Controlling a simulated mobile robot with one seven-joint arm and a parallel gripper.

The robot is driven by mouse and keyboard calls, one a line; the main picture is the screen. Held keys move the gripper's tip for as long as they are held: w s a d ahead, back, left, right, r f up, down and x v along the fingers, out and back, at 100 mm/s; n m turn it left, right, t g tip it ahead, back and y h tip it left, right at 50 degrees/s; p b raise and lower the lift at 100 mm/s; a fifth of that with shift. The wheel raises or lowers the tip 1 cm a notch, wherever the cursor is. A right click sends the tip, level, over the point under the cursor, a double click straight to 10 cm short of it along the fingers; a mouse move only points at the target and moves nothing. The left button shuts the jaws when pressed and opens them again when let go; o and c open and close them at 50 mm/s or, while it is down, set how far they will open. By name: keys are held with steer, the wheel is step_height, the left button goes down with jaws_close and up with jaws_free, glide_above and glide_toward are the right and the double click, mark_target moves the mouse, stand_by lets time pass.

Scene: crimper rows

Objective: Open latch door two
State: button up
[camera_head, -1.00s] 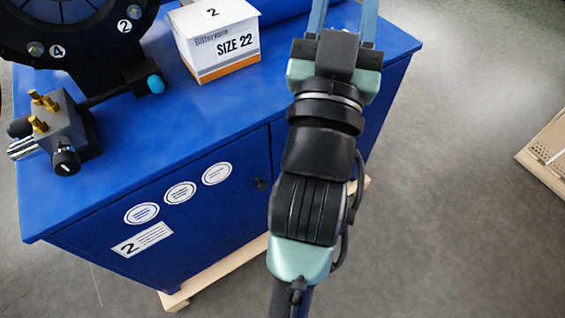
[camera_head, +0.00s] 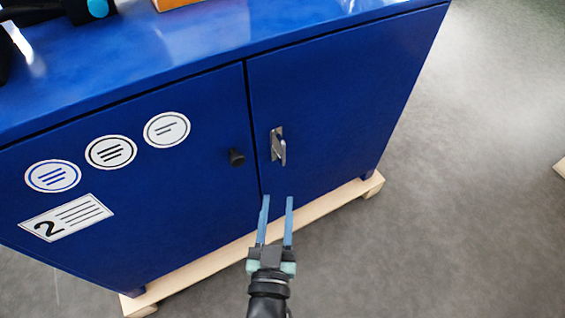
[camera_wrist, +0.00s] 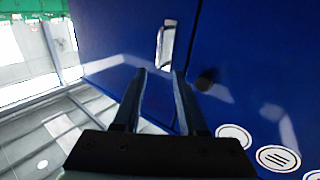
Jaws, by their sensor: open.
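The blue cabinet has two doors. The right-hand door (camera_head: 340,110) carries a silver latch handle (camera_head: 278,146) near its left edge. The left-hand door (camera_head: 130,205) bears a label with the number 2 (camera_head: 66,217) and a black round knob (camera_head: 236,157). Both doors look shut. My gripper (camera_head: 277,200) is open and empty, its two blue fingers pointing up toward the latch handle from below. In the wrist view the latch handle (camera_wrist: 165,46) is beyond the fingertips (camera_wrist: 160,72), apart from them, with the knob (camera_wrist: 206,80) to the right.
The cabinet stands on a wooden pallet (camera_head: 215,263). Its blue top (camera_head: 220,35) holds an orange-edged box (camera_head: 175,3) and dark equipment (camera_head: 45,10). Grey floor (camera_head: 470,210) is open to the right, with a wooden corner at the far right edge.

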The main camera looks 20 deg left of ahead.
mark_target(283, 155)
steer(key=b+x, duration=0.2)
steer(key=x, duration=0.9)
steer(key=shift+w+a+b, duration=0.1)
steer(key=shift+w+b, duration=0.25)
jaws_close()
stand_by(0.9)
